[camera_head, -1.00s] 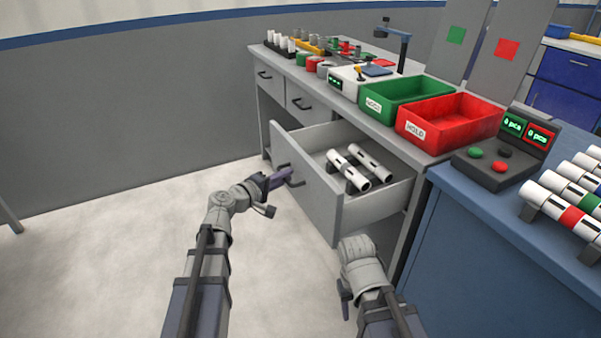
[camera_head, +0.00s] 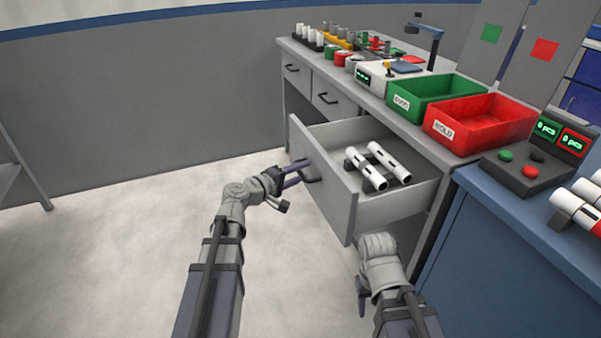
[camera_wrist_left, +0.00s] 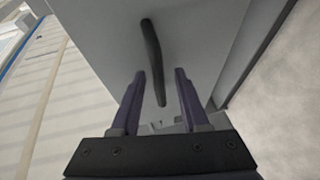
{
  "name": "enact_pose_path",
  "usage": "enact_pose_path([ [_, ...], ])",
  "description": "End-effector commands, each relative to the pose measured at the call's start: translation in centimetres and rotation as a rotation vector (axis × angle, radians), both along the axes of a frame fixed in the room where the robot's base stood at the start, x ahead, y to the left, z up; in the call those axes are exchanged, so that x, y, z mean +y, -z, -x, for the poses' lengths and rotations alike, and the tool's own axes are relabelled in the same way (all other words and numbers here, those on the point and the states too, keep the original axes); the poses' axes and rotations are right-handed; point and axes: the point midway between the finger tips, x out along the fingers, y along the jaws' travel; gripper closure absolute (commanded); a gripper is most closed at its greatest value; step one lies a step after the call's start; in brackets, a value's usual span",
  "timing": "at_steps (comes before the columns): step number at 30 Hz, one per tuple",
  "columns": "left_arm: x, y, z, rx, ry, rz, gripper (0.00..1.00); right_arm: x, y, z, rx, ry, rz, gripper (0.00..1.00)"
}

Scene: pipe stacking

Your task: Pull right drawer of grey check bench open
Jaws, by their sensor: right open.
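The right drawer (camera_head: 330,193) of the grey check bench (camera_head: 447,146) stands pulled well out, with white pipes (camera_head: 366,168) on dark rests inside. Its dark bar handle (camera_head: 313,180) is on the drawer front. My left gripper (camera_head: 302,172) is at that handle with its purple fingers apart. In the left wrist view the handle (camera_wrist_left: 150,50) runs lengthwise, its near end between the open fingertips (camera_wrist_left: 160,72); I see no finger pressed on it. My right gripper (camera_head: 362,297) hangs low near the drawer's front right corner, open and empty, its fingers partly hidden by the wrist.
A green bin (camera_head: 433,97) and a red bin (camera_head: 480,123) stand on the bench top. A blue bench (camera_head: 480,235) with a counter box (camera_head: 530,160) is close at right.

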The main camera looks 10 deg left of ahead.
Motion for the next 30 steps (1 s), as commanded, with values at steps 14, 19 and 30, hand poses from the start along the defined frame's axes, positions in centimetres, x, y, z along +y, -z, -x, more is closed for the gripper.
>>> enact_pose_path([
  [14, 1.7, -0.8, 3.0, 0.0, -0.004, 0.001, 0.55, 0.0, -0.8, 0.0, 0.0, 0.001, 0.001, 0.5],
  [19, 3.0, -1.2, 5.2, 0.0, -0.003, 0.0, 0.55, 0.0, -1.2, 0.0, 0.0, 0.002, 0.001, 0.5],
  [30, 4.0, -1.4, 6.6, 0.0, 0.0, 0.0, 0.55, 0.0, -1.4, 0.0, 0.0, 0.003, 0.002, 0.5],
])
